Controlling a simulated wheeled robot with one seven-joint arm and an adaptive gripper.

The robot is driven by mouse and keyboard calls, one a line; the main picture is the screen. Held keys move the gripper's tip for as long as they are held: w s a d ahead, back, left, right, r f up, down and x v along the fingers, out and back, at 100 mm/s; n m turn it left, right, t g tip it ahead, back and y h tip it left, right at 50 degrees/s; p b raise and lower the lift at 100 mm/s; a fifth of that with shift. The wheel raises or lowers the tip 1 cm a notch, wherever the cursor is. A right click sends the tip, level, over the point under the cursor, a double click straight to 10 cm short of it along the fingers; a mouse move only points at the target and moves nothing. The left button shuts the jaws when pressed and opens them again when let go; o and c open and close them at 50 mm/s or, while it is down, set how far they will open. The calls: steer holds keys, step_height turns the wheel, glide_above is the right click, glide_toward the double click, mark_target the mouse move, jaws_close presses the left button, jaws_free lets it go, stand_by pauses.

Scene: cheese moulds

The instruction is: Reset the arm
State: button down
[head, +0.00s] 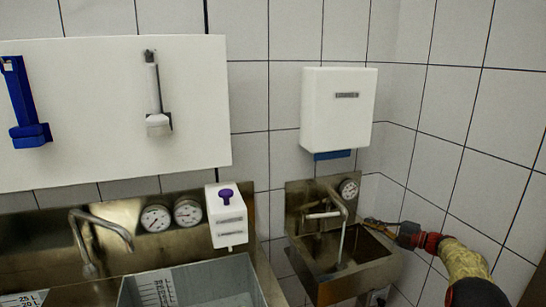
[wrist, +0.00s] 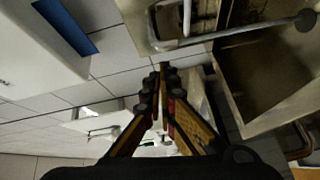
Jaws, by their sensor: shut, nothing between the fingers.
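My arm (head: 462,262) comes in from the lower right of the head view, with yellow, red and black parts. It points left, and my gripper (head: 372,222) is small there, by the right side of the small steel sink (head: 375,275). In the wrist view my gripper (wrist: 162,72) has orange, black and red fingers drawn together at the tips. The gripper is shut, with nothing seen held. The sink basin (wrist: 225,90) lies to its right in that view.
A white dispenser (head: 338,108) with a blue underside hangs above the small sink; its blue strip (wrist: 66,26) is left of the fingers. A grey tub (head: 190,285), a purple-topped white box (head: 228,215) and a white board (head: 100,110) stand left. Tiled walls enclose the right corner.

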steer(key=w+a+r+m+t+h, duration=0.1)
steer(key=w+r+m+t+h, duration=0.15)
steer(key=r, duration=0.65)
steer(key=w+a+r+m+t+h, duration=0.1)
steer(key=r+m+t+h, duration=0.25)
steer(key=r, duration=0.65)
steer(key=s+a+r+m+h, duration=0.1)
steer(key=s+r+m+h, duration=0.7)
steer(key=s+r+m, duration=0.15)
steer(key=s+a+f+m+g+h, duration=0.2)
steer(key=s+m, duration=0.1)
steer(key=s, duration=0.7)
steer(key=s+a+f+m+g+h, duration=0.15)
steer(key=s+m, duration=0.25)
steer(key=s, duration=0.6)
steer(key=s+a+f+m+g+y, duration=0.1)
steer(key=s+a+f, duration=0.3)
steer(key=s, duration=0.7)
steer(key=s+a+f+m+g+y, duration=0.1)
steer(key=s+a+f+g, duration=0.3)
steer(key=s+f, duration=0.4)
steer(key=s+a+f+m+g+y, duration=0.1)
steer(key=s+a+f+g, duration=0.2)
steer(key=s, duration=1)
step_height(320, 180, down, 3)
steer(key=shift+s+a+f+m, duration=0.2)
steer(key=shift+s+a+m, duration=0.15)
steer(key=shift+a, duration=0.2)
